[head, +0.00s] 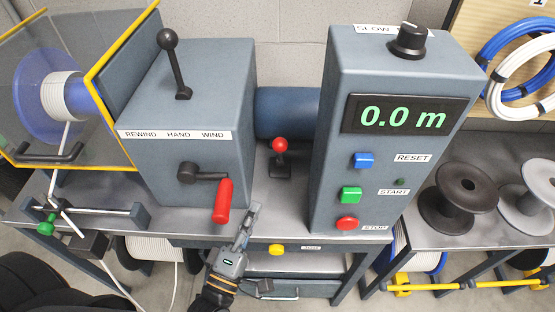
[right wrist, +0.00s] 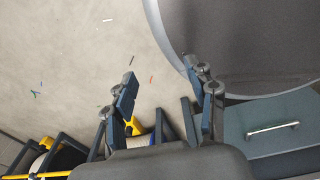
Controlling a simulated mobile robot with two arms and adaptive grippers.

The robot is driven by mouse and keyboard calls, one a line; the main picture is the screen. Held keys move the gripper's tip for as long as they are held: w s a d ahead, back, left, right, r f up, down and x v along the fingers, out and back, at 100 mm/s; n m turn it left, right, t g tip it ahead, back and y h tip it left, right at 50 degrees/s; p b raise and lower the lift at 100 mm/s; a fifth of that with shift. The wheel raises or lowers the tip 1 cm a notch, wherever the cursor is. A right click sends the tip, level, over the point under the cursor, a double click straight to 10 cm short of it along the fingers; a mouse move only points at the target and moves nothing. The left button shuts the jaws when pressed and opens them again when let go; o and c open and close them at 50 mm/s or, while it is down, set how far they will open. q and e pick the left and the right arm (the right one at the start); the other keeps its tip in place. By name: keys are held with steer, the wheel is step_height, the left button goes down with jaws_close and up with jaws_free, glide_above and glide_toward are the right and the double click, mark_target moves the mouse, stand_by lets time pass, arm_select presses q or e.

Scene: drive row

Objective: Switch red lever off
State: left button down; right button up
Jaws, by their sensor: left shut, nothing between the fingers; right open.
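The red lever (head: 280,146) has a round red ball on a short dark stem. It stands on a dark base on the bench, between the two grey-blue housings, and looks nearly upright. My left gripper (head: 253,209) is shut and empty at the bench's front edge. Its fingers point up the picture, below and left of the lever and apart from it. My right gripper (right wrist: 158,72) shows in the right wrist view, open with nothing between its fingers, over the floor beside a rounded grey surface.
A crank with a red handle (head: 223,200) hangs on the left housing (head: 205,95), close left of my left fingers. The right housing (head: 330,130) has a 0.0 m display (head: 403,116) and coloured buttons. A yellow button (head: 277,249) sits below the bench edge.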

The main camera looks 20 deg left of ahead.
arm_select(q)
steer(key=w+r, duration=0.2)
steer(key=p, duration=0.3)
glide_toward(278, 151)
steer(key=w, duration=0.4)
steer(key=shift+w+d+r+p, duration=0.15)
steer(key=shift+w+r, duration=0.2)
steer(key=shift+w, duration=0.25)
steer(key=shift+w+r+p, duration=0.15)
steer(key=shift+w+r, duration=0.2)
steer(key=shift+w, duration=0.55)
arm_select(e)
steer(key=r, duration=0.2)
steer(key=a+r, duration=0.1)
steer(key=r, duration=0.1)
steer(key=shift+w, duration=0.25)
steer(key=shift+d, duration=0.1)
